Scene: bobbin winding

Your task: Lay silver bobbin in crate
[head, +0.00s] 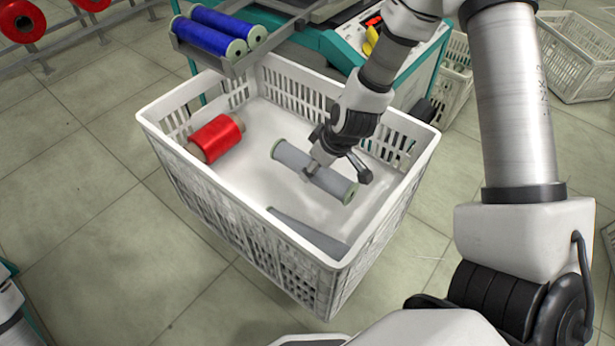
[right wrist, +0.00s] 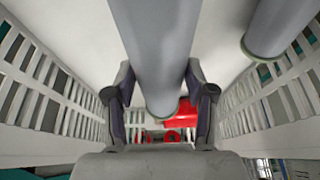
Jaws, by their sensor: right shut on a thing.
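The white crate (head: 392,215) stands on the floor in the middle of the head view. My right gripper (head: 313,173) reaches down into it and is shut across the middle of a silver bobbin (head: 288,157) with green ends. In the right wrist view this bobbin (right wrist: 160,50) runs between the two fingers. Whether it touches the crate floor is hard to tell. A second silver bobbin (head: 308,228) lies in the crate, partly hidden behind the near wall; it also shows at upper right in the wrist view (right wrist: 280,25). My left gripper is not in view.
A red bobbin (head: 217,137) lies at the crate's far left. Blue bobbins (head: 210,33) rest on a rack just behind the crate, beside the teal machine (head: 335,50). Other white crates (head: 580,55) stand at the back right.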

